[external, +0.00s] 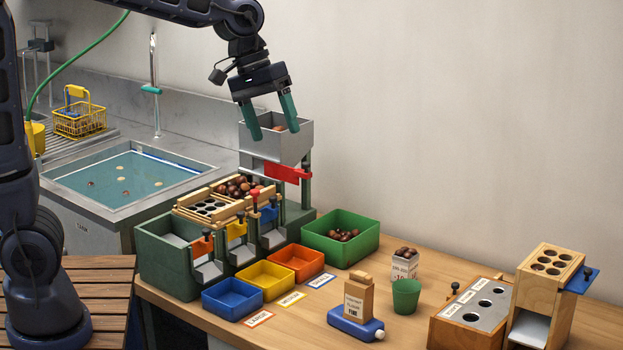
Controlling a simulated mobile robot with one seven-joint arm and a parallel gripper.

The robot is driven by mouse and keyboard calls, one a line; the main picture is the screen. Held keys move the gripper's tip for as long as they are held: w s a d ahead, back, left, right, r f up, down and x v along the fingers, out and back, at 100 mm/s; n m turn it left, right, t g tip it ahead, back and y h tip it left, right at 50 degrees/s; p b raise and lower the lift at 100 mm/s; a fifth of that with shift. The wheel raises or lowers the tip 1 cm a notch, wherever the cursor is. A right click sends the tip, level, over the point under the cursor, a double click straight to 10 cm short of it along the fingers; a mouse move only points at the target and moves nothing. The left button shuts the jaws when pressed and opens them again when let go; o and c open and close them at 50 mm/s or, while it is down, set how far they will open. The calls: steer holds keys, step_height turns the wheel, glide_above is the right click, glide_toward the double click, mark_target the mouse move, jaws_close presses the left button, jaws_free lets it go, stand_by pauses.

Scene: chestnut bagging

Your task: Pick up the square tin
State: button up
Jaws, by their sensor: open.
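My gripper (272,127) is open and empty, pointing down with its green fingers apart. In the picture its fingertips overlap the square grey metal box (270,148) at the top of a green stand, which has something brown inside. I cannot tell how far above or in front of the box they are. No label marks the square tin, and I cannot tell which container it is. Other boxy containers are blue (232,312), yellow (264,292) and orange (295,276) trays on the table, and a larger green bin (362,243) holding chestnuts.
A green sorter (160,267) with wooden racks of chestnuts stands left of the trays. Holed blocks (470,335) stand further right. A sink (125,175) is at left.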

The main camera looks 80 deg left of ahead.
steer(key=w+a+f+n, duration=0.45)
steer(key=w+a, duration=0.25)
steer(key=w, duration=0.5)
steer(key=n, duration=1.3)
glide_above(407, 268)
steer(key=s+a, duration=0.2)
steer(key=a, duration=0.4)
step_height(407, 268, down, 35)
steer(key=shift+h, duration=0.4)
steer(key=x, duration=1)
steer(key=shift+d+f, duration=0.25)
steer(key=c, duration=1.1)
steer(key=shift+r, duration=0.1)
